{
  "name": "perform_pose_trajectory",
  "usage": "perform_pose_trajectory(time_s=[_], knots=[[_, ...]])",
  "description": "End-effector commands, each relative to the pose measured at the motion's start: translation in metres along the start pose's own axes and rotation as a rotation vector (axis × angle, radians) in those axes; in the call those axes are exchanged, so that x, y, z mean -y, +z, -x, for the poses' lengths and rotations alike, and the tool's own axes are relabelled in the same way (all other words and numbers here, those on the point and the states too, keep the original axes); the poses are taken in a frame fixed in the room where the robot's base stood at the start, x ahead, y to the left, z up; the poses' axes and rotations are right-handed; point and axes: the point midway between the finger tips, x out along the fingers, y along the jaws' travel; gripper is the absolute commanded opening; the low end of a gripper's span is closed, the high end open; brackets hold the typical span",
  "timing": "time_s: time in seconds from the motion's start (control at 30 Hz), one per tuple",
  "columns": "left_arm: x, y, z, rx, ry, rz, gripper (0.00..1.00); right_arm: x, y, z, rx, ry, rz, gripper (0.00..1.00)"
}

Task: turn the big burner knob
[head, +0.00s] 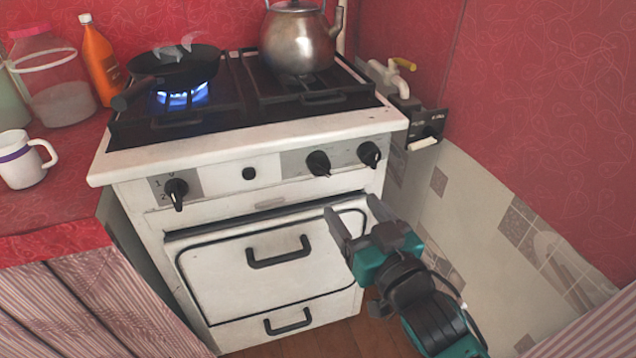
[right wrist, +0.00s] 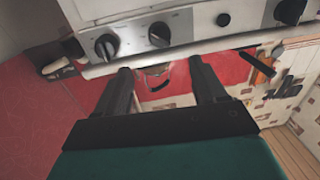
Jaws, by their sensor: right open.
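The white stove front carries several black knobs: a left knob (head: 176,192), a middle-right knob (head: 318,163) and a far-right knob (head: 369,154). I cannot tell which is the big burner knob. My right gripper (head: 355,212) is open and empty, in front of the oven door, below and apart from the two right-hand knobs. In the right wrist view my right gripper (right wrist: 161,68) shows both fingers spread, with two knobs (right wrist: 106,47) (right wrist: 160,34) just beyond the tips. My left gripper is not in view.
A pan (head: 175,68) sits over a blue flame (head: 188,97); a kettle (head: 298,40) stands on the back right burner. The oven door handle (head: 280,256) sticks out near my gripper. A tiled wall (head: 480,215) bounds the right. A mug (head: 20,160) stands on the left counter.

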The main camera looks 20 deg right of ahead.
Motion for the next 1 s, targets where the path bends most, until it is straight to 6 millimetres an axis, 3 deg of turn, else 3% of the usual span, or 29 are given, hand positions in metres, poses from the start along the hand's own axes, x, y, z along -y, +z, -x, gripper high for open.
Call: perform_pose_trajectory(time_s=[0.7, 1.0], knots=[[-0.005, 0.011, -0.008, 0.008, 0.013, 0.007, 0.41, 0.0, 0.001, -0.105, 0.001, 0.0, 0.002, 0.7], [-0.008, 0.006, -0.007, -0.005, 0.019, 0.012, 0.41, 0.0, 0.001, -0.124, 0.004, 0.0, 0.001, 0.7]])
